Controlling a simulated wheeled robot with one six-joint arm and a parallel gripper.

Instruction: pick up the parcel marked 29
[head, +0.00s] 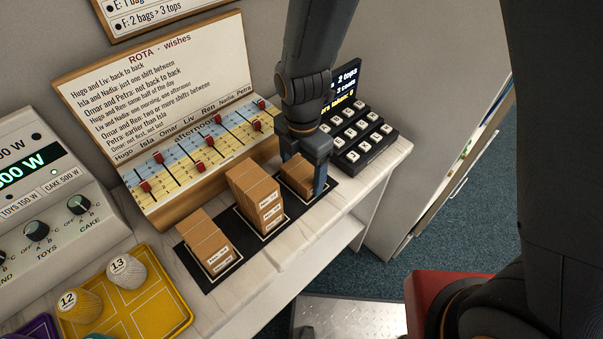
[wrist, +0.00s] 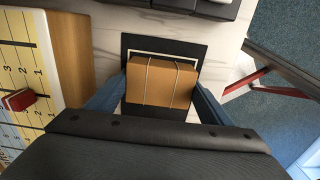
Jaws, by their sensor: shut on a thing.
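My gripper (head: 306,180) is shut on a brown parcel (head: 296,176) at the right end of the black mat. In the wrist view the blue fingers of my gripper (wrist: 161,88) press on both sides of this parcel (wrist: 158,82), which has two pale strings across its top. It is over the white-outlined square there; I cannot tell whether it still touches what is below. No number shows on it. A taller parcel stack (head: 256,192) stands in the middle square and a lower one (head: 208,240) in the left square. Their white labels are too small to read.
A rota board (head: 190,130) with red sliders stands behind the mat. A black keypad (head: 358,138) is close on the right. A yellow tray (head: 170,296) with balls 12 and 13 is at front left. The counter's front edge lies near the mat.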

